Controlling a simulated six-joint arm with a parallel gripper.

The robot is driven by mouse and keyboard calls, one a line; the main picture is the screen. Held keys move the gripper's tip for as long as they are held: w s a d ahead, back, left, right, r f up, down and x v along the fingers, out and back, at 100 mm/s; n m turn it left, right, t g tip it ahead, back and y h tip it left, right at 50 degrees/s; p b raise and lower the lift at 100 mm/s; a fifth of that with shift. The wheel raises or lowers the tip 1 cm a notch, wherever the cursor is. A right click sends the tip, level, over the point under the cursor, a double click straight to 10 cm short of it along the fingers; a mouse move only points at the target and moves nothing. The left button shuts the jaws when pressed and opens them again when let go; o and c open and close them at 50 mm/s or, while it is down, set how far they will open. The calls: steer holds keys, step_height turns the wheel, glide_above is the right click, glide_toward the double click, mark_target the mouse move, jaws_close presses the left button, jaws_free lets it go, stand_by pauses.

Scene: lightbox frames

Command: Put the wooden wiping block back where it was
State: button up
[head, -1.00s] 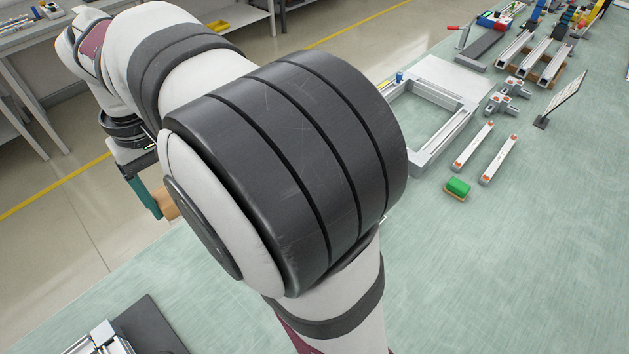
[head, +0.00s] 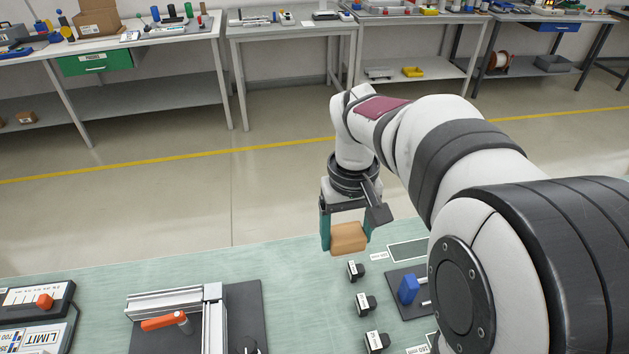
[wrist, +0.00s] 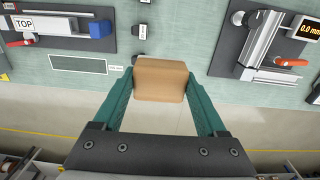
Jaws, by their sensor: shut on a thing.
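The wooden wiping block (head: 348,238) is a tan block with rounded edges. My gripper (head: 346,236) is shut on it, with one teal finger on each side. The block also shows between the fingertips in the wrist view (wrist: 160,79). In the head view it appears near the table's far edge, held above the table. A dark rectangle with a pale outline (head: 408,250) lies on the table to its right, bare, with a small label beside it. In the wrist view this outlined rectangle (wrist: 78,64) is left of the block.
Several small black labelled blocks (head: 365,303) stand in a row on the green table (head: 300,270). A dark plate with a blue part (head: 408,289) is right of them. A metal fixture with an orange lever (head: 165,321) stands left. Benches line the back.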

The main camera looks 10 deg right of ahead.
steer(key=s+d+f, duration=0.3)
steer(key=f, duration=0.3)
steer(key=s+d+f, duration=0.2)
steer(key=f, duration=0.3)
glide_above(319, 309)
step_height(319, 309, down, 8)
steer(key=shift+r, duration=0.2)
step_height(319, 309, down, 3)
steer(key=shift+a+f, duration=0.1)
steer(key=shift+f, duration=0.35)
steer(key=o, duration=1.2)
steer(key=shift+f, duration=0.1)
steer(key=shift+o, duration=0.2)
step_height(319, 309, up, 11)
steer(key=s+a+r+m+y, duration=0.1)
steer(key=s+r+m, duration=0.2)
steer(key=s, duration=0.7)
steer(key=s+a+r+m+y, duration=0.1)
steer(key=s+r+m, duration=0.1)
steer(key=s+r, duration=0.5)
steer(key=s, duration=0.4)
steer(key=shift+m, duration=0.4)
